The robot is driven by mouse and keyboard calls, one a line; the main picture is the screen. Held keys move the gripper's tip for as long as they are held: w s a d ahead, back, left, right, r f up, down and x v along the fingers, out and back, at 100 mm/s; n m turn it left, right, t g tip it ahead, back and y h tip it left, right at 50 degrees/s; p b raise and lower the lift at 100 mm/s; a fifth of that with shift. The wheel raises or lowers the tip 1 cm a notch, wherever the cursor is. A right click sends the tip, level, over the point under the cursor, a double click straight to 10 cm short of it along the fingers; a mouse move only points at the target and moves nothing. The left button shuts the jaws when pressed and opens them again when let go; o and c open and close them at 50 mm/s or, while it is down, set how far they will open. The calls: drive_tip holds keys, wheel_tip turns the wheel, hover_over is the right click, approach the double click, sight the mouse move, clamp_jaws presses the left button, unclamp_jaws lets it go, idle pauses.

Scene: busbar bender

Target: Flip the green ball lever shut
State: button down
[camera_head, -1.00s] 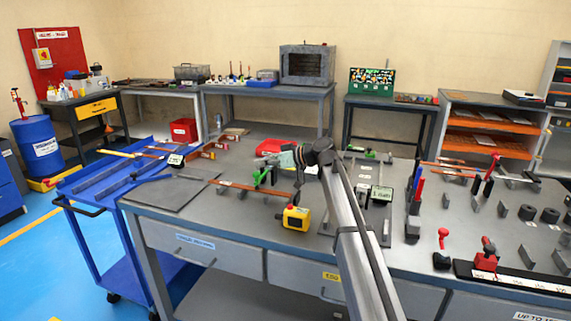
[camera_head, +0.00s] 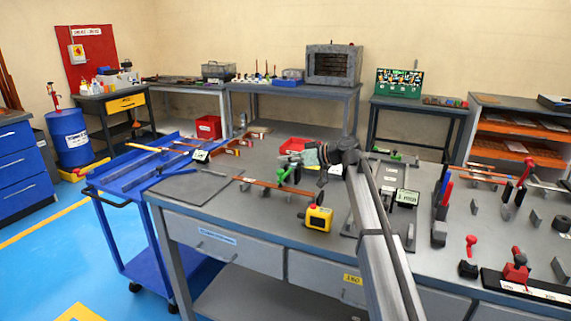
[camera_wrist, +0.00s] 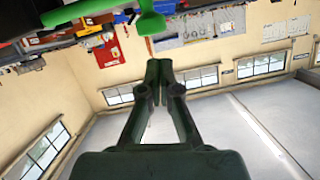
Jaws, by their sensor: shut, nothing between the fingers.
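A green lever-like piece (camera_head: 290,172) stands on the workbench beside a long copper-coloured bar, left of my gripper in the head view. In the wrist view, a green rounded end (camera_wrist: 149,22) with a green arm (camera_wrist: 78,11) running left shows at the top edge, just beyond my fingertips; this looks like the ball lever. My gripper (camera_wrist: 158,66) has its fingers together, with nothing between them. In the head view, my gripper (camera_head: 313,155) is small and partly merged with the clutter behind it. I cannot tell whether it touches the lever.
A yellow control box (camera_head: 318,218) stands near the bench's front edge. A red tray (camera_head: 293,146) lies behind my gripper. Small gauges, clamps and a red-handled tool (camera_head: 516,268) crowd the right. A grey plate (camera_head: 190,187) lies flat at the left.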

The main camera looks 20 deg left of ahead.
drive_tip(key=d+r, duration=0.5)
drive_tip(key=d, duration=0.4)
drive_tip(key=shift+s+d+r, duration=0.2)
drive_tip(key=shift+s+r, duration=0.15)
drive_tip(key=shift+s, duration=0.05)
